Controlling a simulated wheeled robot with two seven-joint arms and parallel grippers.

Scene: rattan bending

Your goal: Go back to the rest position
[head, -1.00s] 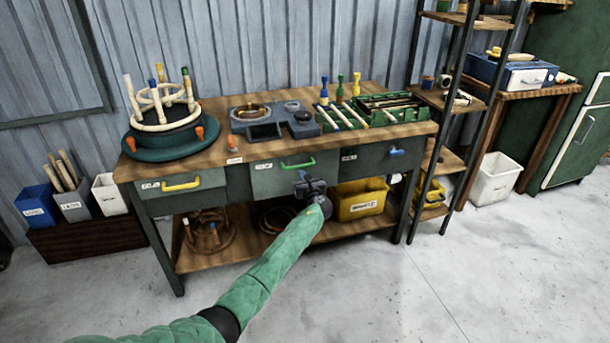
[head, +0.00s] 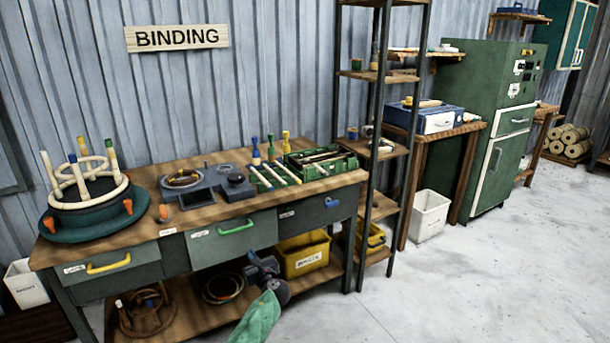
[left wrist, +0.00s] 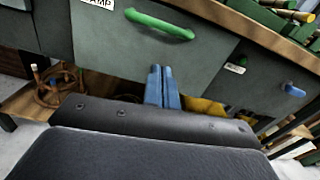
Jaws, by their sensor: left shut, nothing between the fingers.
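My left gripper (head: 260,268) is in front of the workbench (head: 165,244), below the green-handled drawer (head: 232,238). In the left wrist view its blue fingers (left wrist: 162,88) are together with nothing between them. They point at the front of the drawer, below the green handle (left wrist: 160,24), and appear apart from the handle. The drawer looks shut. My left arm, in a green sleeve (head: 258,320), comes in from the bottom edge. My right gripper is not in view.
A yellow bin (head: 302,255) and rattan coils (head: 222,288) sit on the lower shelf. A rattan frame (head: 85,185) stands on the bench. A shelf rack (head: 386,140), white bin (head: 430,214) and green cabinet (head: 500,130) stand to the right. The floor (head: 480,290) at right is clear.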

